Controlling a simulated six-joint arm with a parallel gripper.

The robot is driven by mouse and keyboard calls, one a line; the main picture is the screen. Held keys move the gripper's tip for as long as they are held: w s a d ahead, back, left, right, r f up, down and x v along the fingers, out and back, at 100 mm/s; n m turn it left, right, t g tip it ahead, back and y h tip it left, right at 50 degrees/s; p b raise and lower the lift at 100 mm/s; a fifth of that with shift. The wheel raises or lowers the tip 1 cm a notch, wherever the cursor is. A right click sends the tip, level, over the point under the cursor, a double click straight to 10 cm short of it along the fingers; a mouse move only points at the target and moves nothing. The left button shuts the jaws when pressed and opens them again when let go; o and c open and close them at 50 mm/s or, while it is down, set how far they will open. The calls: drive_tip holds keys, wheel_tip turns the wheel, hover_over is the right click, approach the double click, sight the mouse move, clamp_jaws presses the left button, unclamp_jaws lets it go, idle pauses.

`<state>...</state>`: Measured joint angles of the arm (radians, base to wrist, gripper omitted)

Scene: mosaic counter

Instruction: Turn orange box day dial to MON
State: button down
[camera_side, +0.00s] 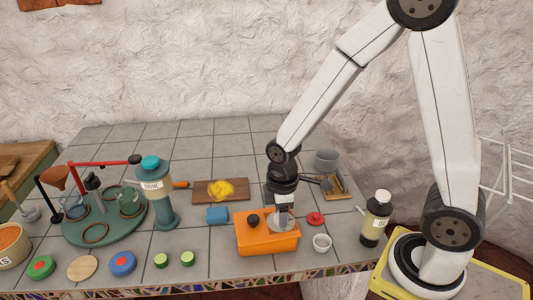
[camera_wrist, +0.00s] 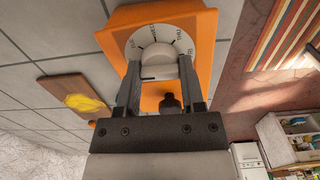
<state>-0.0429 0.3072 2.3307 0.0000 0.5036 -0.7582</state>
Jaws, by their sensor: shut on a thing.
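The orange box (camera_side: 262,241) stands near the counter's front edge in the side view. In the wrist view the orange box (camera_wrist: 150,13) fills the upper middle. On it is a white dial plate (camera_wrist: 156,34) with day letters around its rim; one at the upper right seems to read THU, others are too small or tilted to be sure. A pale round knob (camera_wrist: 154,66) with a dark mark sits at its centre. My gripper (camera_wrist: 160,76) is shut on the knob, one finger on each side. In the side view my gripper (camera_side: 283,216) points down and hides much of the dial.
A small black knob (camera_side: 253,220) stands on the box beside my gripper. A cutting board (camera_side: 238,196) lies behind.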

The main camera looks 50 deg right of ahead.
sight(295, 224)
drive_tip(key=shift+c, duration=0.9)
unclamp_jaws()
drive_tip(key=shift+r, duration=3.9)
drive_tip(key=m, duration=0.1)
drive_tip(key=s+f+m+t, duration=0.1)
drive_tip(key=m, duration=0.1)
drive_tip(key=f+m, duration=0.1)
drive_tip(key=shift+s+d+m, duration=0.3)
drive_tip(key=shift+d, duration=0.05)
drive_tip(key=m, duration=0.1)
drive_tip(key=s+f+m+t, duration=0.1)
drive_tip(key=m, duration=0.2)
drive_tip(key=shift+s+d+f+m+t, duration=0.25)
drive_tip(key=shift+s+d+m+t, duration=0.05)
